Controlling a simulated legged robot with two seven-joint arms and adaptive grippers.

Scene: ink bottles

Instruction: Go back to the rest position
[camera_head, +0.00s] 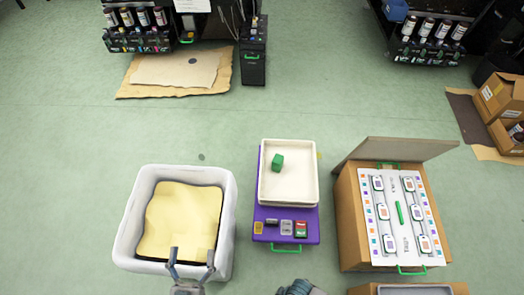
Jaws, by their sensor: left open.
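My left gripper (192,257) comes in at the bottom of the head view. Its two fingers are spread apart with nothing between them. They overlap the near rim of a white bin (228,215) in the picture; whether they touch it I cannot tell. A grey part of my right gripper (300,288) shows at the bottom edge, and its fingers cannot be made out.
The bin holds a yellow sheet (180,220). At right stands a brown box (347,220) with a raised lid and a white panel (400,255) bearing a green bar (400,212). Bottle racks (140,40) stand at the back.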

